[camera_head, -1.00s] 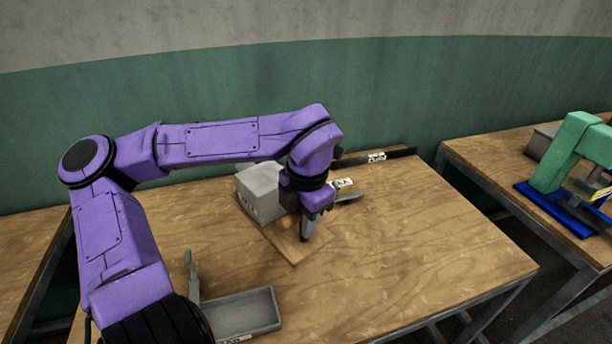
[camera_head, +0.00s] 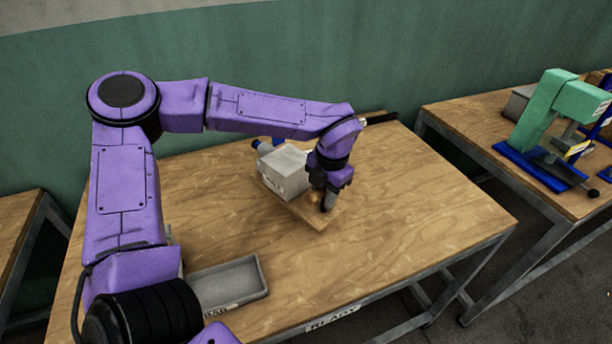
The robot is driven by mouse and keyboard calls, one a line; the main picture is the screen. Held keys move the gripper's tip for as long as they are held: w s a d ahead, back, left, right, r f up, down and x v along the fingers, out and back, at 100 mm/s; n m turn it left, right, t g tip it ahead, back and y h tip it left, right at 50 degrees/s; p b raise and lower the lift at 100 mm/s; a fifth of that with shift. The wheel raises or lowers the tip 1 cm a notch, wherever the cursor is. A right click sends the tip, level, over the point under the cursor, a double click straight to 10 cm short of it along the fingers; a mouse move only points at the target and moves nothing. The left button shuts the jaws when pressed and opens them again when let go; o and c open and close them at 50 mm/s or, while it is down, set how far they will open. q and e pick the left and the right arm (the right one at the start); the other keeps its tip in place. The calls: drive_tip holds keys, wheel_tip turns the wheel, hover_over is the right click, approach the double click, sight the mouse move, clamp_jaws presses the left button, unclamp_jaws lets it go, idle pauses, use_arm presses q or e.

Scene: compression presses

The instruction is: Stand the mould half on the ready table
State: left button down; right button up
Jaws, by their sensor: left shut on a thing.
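The mould half appears to be the grey block (camera_head: 284,168) with a flat brown board (camera_head: 318,216) under its near right side, at the back middle of the ready table (camera_head: 420,225). The table carries a READY label on its front edge. My left gripper (camera_head: 328,204) points down at the right side of the block, over the board. It is shut, but the grip itself is mostly hidden by the gripper body. I cannot tell whether the block and board touch the tabletop. My right gripper is not in view.
A shallow grey tray (camera_head: 228,286) lies at the table's front left, partly behind my arm. A blue item (camera_head: 258,146) shows behind the block. A green press on a blue base (camera_head: 540,165) stands on another table at right. The ready table's right half is clear.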

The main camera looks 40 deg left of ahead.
use_arm(q)
drive_tip(key=w+f, duration=0.2)
drive_tip(key=shift+w+d+f, duration=0.1)
drive_tip(key=shift+w+f, duration=0.15)
drive_tip(key=shift+f, duration=0.05)
drive_tip(key=f, duration=0.3)
drive_tip(key=shift+w+f+p, duration=0.2)
drive_tip(key=shift+f+p, duration=0.05)
drive_tip(key=shift+p, duration=0.15)
drive_tip(key=c, duration=0.8)
unclamp_jaws()
drive_tip(key=shift+s+d+f, duration=0.1)
drive_tip(key=shift+s+f, duration=0.05)
drive_tip(key=shift+c, duration=0.2)
wheel_tip(320, 180, up, 12)
drive_tip(key=d+b, duration=0.1)
drive_tip(key=shift+d, duration=0.15)
